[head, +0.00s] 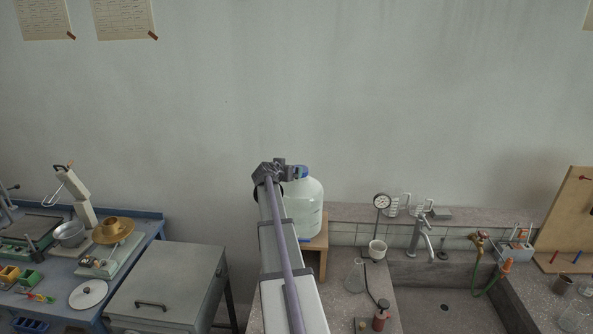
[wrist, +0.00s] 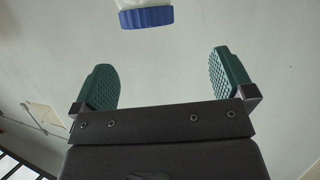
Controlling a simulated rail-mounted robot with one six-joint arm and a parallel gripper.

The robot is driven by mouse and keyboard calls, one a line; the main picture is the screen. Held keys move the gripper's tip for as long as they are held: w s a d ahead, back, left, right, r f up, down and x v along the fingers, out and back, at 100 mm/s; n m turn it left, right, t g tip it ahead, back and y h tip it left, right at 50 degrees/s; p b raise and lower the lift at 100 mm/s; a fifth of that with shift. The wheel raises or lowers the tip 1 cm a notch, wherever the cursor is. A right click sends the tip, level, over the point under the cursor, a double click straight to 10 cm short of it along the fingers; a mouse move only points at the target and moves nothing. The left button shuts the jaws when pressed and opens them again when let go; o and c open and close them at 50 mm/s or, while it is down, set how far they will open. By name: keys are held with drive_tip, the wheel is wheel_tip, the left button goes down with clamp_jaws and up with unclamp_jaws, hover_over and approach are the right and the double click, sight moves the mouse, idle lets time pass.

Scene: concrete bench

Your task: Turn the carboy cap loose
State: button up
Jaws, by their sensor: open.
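The carboy (head: 305,207) is a pale, translucent bottle standing upright on a wooden stand beyond my arm, its left side partly hidden by the arm. Its blue cap (head: 302,171) is on top, partly hidden by my gripper (head: 287,171). In the wrist view the ribbed blue cap (wrist: 146,18) is at the top edge, with a bit of the pale bottle cut off there. My gripper (wrist: 162,68) is open and empty, its two green pads wide apart. The cap lies beyond the fingertips, not between the pads, and nothing touches it.
The wooden stand (head: 317,246) is beside a counter with a flask (head: 355,276), a gauge (head: 382,202), a faucet (head: 423,235) and a sink (head: 440,300). A grey metal cabinet (head: 165,280) and a cluttered blue bench (head: 150,228) are at left.

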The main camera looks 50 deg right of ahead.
drive_tip(key=shift+m, duration=0.5)
drive_tip(key=x, duration=0.2)
drive_tip(key=b+x, duration=0.2)
drive_tip(key=x, duration=0.1)
drive_tip(key=shift+s+d+f, duration=0.25)
drive_tip(key=shift+s+d, duration=0.1)
drive_tip(key=x, duration=0.1)
drive_tip(key=b+x, duration=0.1)
drive_tip(key=x, duration=0.1)
drive_tip(key=b+x, duration=0.1)
drive_tip(key=x, duration=0.1)
drive_tip(key=shift+s+d, duration=0.2)
drive_tip(key=shift+s, duration=0.15)
drive_tip(key=shift+w+d, duration=0.15)
drive_tip(key=shift+r, duration=0.1)
drive_tip(key=shift+c, duration=0.4)
drive_tip(key=c, duration=0.8)
